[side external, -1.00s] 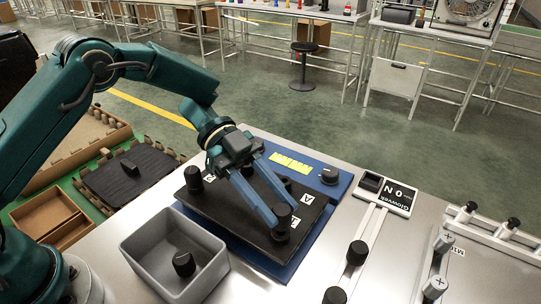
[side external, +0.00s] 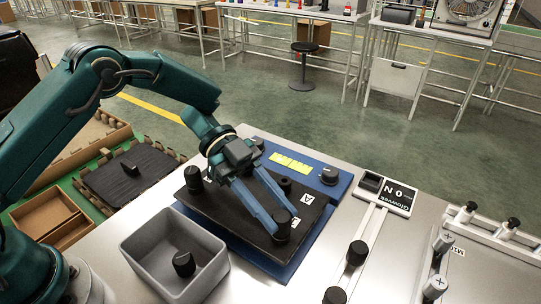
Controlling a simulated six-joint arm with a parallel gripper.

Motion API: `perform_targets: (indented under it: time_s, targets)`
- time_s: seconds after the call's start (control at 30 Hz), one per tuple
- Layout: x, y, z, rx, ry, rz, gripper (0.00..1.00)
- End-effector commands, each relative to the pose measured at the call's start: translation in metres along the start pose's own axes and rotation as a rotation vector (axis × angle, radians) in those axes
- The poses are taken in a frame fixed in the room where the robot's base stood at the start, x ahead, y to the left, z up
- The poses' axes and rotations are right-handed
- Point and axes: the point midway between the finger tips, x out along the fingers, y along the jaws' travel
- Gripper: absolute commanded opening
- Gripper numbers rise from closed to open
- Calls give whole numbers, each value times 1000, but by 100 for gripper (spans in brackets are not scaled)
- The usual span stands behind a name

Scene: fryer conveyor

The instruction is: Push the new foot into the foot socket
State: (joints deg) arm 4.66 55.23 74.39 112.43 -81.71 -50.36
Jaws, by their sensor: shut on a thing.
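My gripper (side external: 282,221) is shut on a dark round foot (side external: 283,230) at the front right corner of the black plate (side external: 222,213). The foot stands about upright at the plate. The socket under it is hidden, so I cannot tell how deep the foot sits. Another black foot (side external: 193,176) stands at the plate's left corner, and one more (side external: 285,184) shows behind my fingers. White labels marked with letters, such as the A label (side external: 307,198), lie on the plate.
The black plate rests on a blue base with a knob (side external: 329,175) and yellow-green strips (side external: 291,162). A grey bin (side external: 139,258) holding a dark foot (side external: 184,263) stands at the front left. A slider rail with black knobs (side external: 357,253) lies to the right.

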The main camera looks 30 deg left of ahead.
Motion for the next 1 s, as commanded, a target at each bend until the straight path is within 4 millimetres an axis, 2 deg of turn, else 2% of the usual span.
perform_targets:
  time_s: [0.3,0.33,0.4,0.73,1.0]
  targets:
    - [1,0,2,-1,-2,0,0]
    - [1,0,2,-1,-2,0,49]
    - [1,0,2,-1,-2,0,73]
    - [0,0,2,-1,-1,-1,73]
    - [-14,-1,2,-1,0,-3,73]
